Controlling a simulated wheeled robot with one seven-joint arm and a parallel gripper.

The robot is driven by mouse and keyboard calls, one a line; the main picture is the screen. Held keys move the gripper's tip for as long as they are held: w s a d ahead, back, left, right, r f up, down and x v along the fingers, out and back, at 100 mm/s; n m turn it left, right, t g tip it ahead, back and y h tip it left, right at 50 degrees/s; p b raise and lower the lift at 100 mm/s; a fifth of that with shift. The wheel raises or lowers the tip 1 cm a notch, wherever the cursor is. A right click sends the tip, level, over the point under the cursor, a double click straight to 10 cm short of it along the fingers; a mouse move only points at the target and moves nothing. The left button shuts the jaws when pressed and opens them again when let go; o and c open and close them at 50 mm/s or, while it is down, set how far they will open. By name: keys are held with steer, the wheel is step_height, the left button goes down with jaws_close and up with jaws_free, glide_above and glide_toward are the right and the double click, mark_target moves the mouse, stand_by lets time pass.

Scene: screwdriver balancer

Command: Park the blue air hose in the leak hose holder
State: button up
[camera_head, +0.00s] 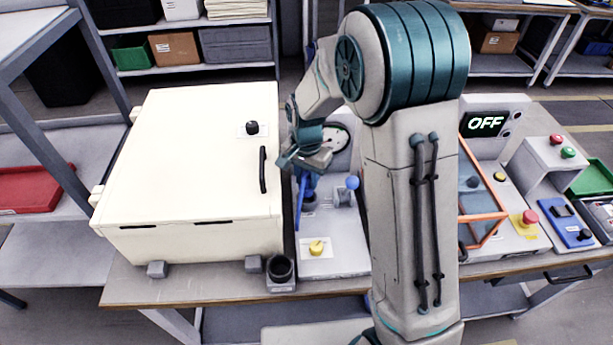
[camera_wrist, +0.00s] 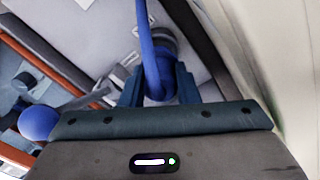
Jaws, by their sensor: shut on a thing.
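The blue air hose (camera_head: 299,205) hangs down below my gripper (camera_head: 308,178) beside the cream cabinet. In the wrist view the hose (camera_wrist: 150,45) runs between the two fingers of my gripper (camera_wrist: 158,90), which is shut on it. A dark round fitting (camera_wrist: 166,38) lies just beyond the fingertips in the wrist view; I cannot tell whether the hose touches it. A black open cup (camera_head: 281,268) on a grey base stands at the table's front edge, apart from the gripper. It looks like the leak hose holder, but no label on it is readable.
The cream cabinet (camera_head: 190,170) stands close at the left. A lever with a blue ball knob (camera_head: 352,182) is just right of the gripper. A yellow knob (camera_head: 317,246) sits on the grey panel in front. An orange-framed guard (camera_head: 484,235) stands at the right.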

mark_target(307, 187)
steer(key=shift+f+b, duration=1.45)
steer(key=shift+f, duration=0.5)
steer(key=o, duration=1.2)
steer(key=shift+c, duration=0.2)
step_height(307, 187, up, 14)
steer(key=shift+f+b, duration=0.1)
steer(key=shift+b, duration=0.2)
steer(key=s+d+n+t, duration=0.1)
steer(key=s+d+n, duration=0.1)
steer(key=s, duration=0.5)
steer(key=s+d+r+n+t, duration=0.1)
steer(key=s+d+n, duration=0.1)
steer(key=s+d, duration=0.2)
steer(key=s+d+n+t, duration=0.1)
steer(key=s+d, duration=0.3)
steer(key=s, duration=0.5)
steer(key=shift+s+r+n, duration=0.2)
steer(key=shift+s+n, duration=0.2)
steer(key=shift+n, duration=0.5)
